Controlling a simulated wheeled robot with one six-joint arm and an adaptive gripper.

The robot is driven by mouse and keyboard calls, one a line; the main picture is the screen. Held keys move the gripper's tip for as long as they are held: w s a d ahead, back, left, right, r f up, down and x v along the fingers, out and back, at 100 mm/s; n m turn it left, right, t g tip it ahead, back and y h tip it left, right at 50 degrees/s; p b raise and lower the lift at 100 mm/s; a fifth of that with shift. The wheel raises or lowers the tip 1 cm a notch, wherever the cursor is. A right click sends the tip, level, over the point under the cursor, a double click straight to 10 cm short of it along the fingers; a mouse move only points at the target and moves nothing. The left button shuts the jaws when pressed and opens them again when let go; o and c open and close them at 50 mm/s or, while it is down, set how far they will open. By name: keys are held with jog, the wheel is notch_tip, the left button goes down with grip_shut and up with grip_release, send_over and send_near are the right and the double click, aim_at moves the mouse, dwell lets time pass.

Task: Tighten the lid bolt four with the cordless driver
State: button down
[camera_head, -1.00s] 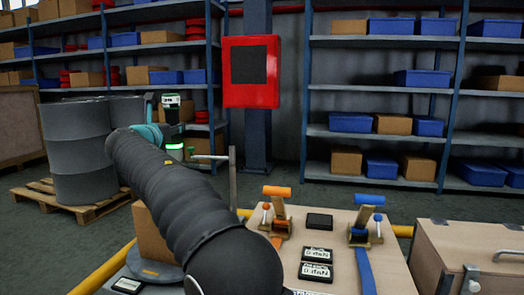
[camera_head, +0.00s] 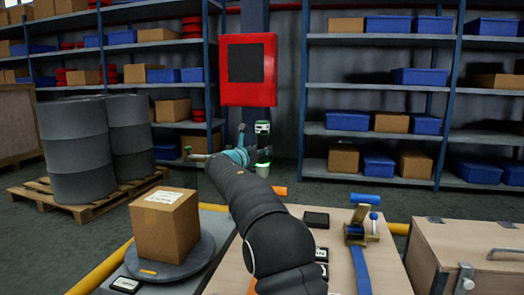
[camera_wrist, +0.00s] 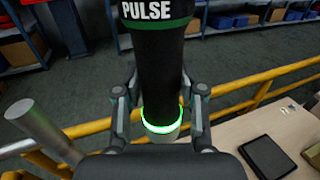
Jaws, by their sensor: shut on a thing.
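The cordless driver (camera_wrist: 155,65) is a dark cylinder with a green band, the word PULSE and a glowing green ring near its lower end. My gripper (camera_wrist: 160,100) is shut around it, one finger on each side. In the head view the driver (camera_head: 262,141) hangs roughly upright at my gripper (camera_head: 241,156), beyond the far end of the wooden bench. No lid or lid bolt can be made out in either view.
A cardboard box (camera_head: 166,228) sits on a grey round plate (camera_head: 190,262) at left. A blue-handled clamp (camera_head: 361,226) and a dark pad (camera_head: 316,219) are on the bench (camera_head: 335,265). A yellow rail (camera_wrist: 250,100) runs beyond. A wooden chest (camera_head: 470,245) stands at right.

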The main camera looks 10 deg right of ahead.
aim_at(259, 167)
jog(key=shift+s+r, duration=0.1)
jog(key=shift+r, duration=0.05)
jog(key=shift+f, duration=0.2)
jog(key=shift+f+b, duration=1.25)
jog(key=shift+f, duration=0.85)
jog(key=shift+p, duration=0.4)
jog(key=shift+f, duration=0.35)
jog(key=shift+r, duration=0.15)
dwell(0.7)
jog(key=shift+f, duration=0.65)
dwell(1.4)
